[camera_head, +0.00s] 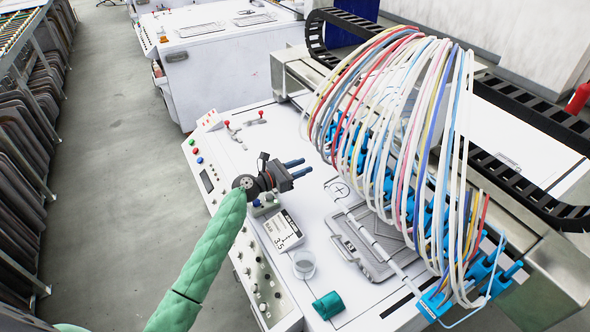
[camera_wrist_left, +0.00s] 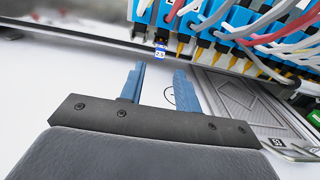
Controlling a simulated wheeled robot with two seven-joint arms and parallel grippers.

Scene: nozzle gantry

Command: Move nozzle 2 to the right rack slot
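A row of blue nozzle holders (camera_head: 400,187) hangs from the gantry under a fan of coloured tubes (camera_head: 400,105). In the left wrist view, blue holders (camera_wrist_left: 205,48) with yellow tips line the top right. A small blue-and-white label (camera_wrist_left: 161,50) hangs at the row's left end; its number is too small to read surely. I cannot tell which nozzle is nozzle 2 or which slot is the right rack slot. My left gripper (camera_head: 305,167) is over the white table, left of the row. In the wrist view its blue fingers (camera_wrist_left: 162,85) are apart, with nothing between them. My right gripper is out of view.
The black cable chain (camera_head: 535,118) and metal rail lie behind the tubes. Tubes crowd the space above the holders.

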